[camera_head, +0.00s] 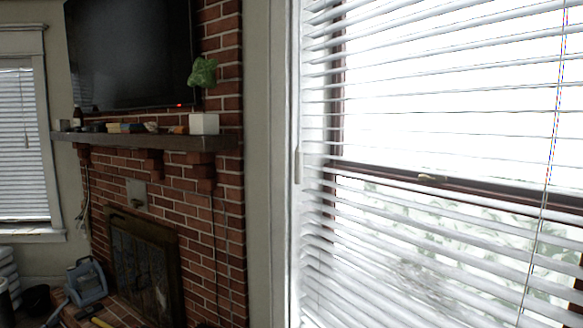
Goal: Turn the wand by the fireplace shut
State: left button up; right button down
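A thin white wand (297,166) hangs upright along the left edge of the right window's blind (440,100), beside the brick fireplace (165,190). The slats of this blind are tilted open, with bright light and some greenery showing between them. Neither of my grippers is in view, and nothing touches the wand.
A mantel (150,141) with small items, a white box (204,124) and a plant (203,72) juts out left of the wand. A TV (128,50) is above. A blue-grey container (86,282) stands on the floor. Another blinded window (22,150) is far left.

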aim_at(298, 151)
jog(key=i+l+u, duration=0.1)
jog(key=i+u, duration=0.15)
jog(key=u, duration=0.2)
jog(key=i+l+u, duration=0.15)
jog(key=u, duration=0.35)
jog(key=i+l, duration=0.05)
